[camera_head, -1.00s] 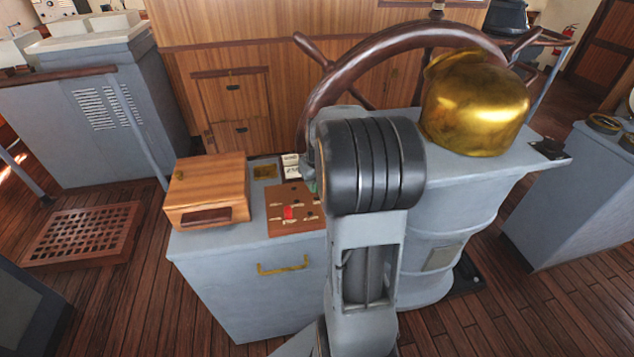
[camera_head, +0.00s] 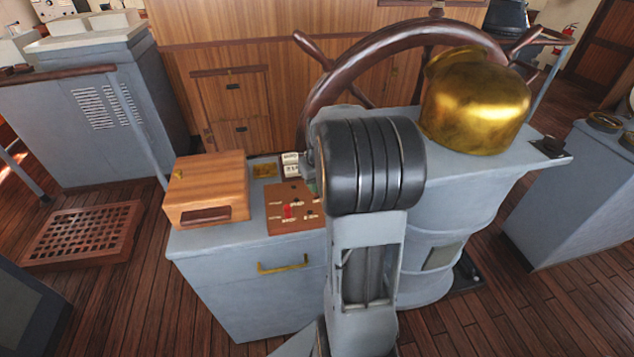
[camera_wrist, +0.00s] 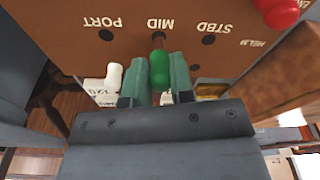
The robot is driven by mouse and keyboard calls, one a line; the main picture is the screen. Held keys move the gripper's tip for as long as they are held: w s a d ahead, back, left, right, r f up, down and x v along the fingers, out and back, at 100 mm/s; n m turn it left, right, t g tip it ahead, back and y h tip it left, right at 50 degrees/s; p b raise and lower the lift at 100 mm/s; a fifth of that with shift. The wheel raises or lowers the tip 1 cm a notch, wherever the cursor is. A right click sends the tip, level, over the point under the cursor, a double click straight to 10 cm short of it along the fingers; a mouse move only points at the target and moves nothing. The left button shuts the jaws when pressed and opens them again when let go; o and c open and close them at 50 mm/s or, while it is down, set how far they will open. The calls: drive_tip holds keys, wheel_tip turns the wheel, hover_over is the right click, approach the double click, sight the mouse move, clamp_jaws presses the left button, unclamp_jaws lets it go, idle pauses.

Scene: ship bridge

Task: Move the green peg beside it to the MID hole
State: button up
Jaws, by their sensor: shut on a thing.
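The green peg (camera_wrist: 159,69) is between the two fingers of my gripper (camera_wrist: 160,78) in the wrist view, and the fingers are shut on it. The brown peg board (camera_wrist: 70,12) shows PORT, MID and STBD labels upside down. The peg's far end lines up with the MID hole (camera_wrist: 158,36); I cannot tell whether it is in the hole. The PORT hole (camera_wrist: 107,35) and STBD hole (camera_wrist: 208,39) look empty. In the head view the board (camera_head: 275,222) lies on the grey cabinet, and my arm hides the gripper and most of the peg.
A red peg (camera_wrist: 279,11) stands near the HELM label, and a white peg (camera_wrist: 114,75) is left of my fingers. A wooden box (camera_head: 206,188) sits left of the board. The ship's wheel (camera_head: 345,75) and brass binnacle hood (camera_head: 475,105) rise close behind my arm.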

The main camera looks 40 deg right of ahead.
drive_tip(key=shift+f, duration=0.35)
drive_tip(key=shift+f+b, duration=0.45)
drive_tip(key=shift+b, duration=0.15)
drive_tip(key=shift+f, duration=0.3)
idle(0.4)
drive_tip(key=o, duration=1)
drive_tip(key=shift+c, duration=0.2)
drive_tip(key=shift+r, duration=0.15)
drive_tip(key=shift+r+p, duration=2.45)
drive_tip(key=shift+r, duration=1)
